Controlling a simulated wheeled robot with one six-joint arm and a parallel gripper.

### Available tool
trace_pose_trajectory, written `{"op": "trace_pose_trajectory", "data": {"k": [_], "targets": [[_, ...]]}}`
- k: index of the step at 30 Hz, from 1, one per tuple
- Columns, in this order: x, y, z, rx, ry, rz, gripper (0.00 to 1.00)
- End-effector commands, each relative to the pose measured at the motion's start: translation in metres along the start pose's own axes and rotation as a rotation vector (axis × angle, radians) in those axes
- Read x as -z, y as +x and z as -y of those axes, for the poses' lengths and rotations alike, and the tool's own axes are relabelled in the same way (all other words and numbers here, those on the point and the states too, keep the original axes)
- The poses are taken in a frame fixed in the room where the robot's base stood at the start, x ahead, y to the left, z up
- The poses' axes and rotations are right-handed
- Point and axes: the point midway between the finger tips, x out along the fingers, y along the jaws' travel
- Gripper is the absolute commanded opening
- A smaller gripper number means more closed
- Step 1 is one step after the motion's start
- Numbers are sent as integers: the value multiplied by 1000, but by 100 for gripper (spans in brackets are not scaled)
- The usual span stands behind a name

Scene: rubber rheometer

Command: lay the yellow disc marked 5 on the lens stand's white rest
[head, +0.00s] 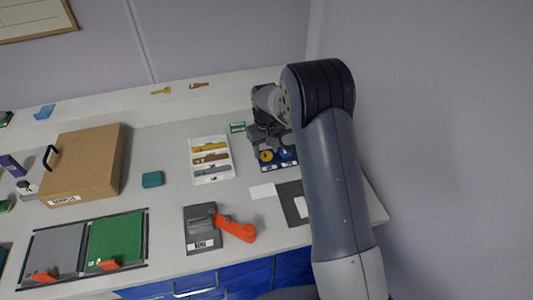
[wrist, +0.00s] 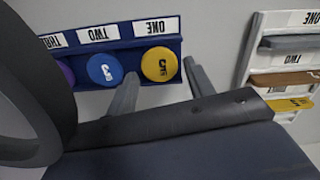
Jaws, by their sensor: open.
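The yellow disc marked 5 (wrist: 160,64) sits in the slot labelled ONE of a blue rack (wrist: 128,44); in the head view the disc (head: 266,156) shows just below my gripper (head: 268,140). In the wrist view my gripper (wrist: 161,68) is open, one finger on each side of the yellow disc's near edge, with nothing held. Whether the fingers touch the disc I cannot tell. I cannot pick out the lens stand or its white rest for certain.
A blue disc (wrist: 104,70) in slot TWO and a purple disc (wrist: 66,72) sit beside the yellow one. A white tray (head: 195,147) of strips stands left of the rack. A white card (head: 262,191) and dark plate (head: 290,197) lie in front.

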Motion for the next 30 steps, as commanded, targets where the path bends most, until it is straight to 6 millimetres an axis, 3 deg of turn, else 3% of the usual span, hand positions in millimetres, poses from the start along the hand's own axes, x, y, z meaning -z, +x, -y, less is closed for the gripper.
{"op": "trace_pose_trajectory", "data": {"k": [9, 21, 30], "targets": [[0, 6, 0, 0, 0, 0, 49], [0, 6, 0, 0, -1, 0, 17], [1, 0, 0, 0, -1, -2, 17]]}}
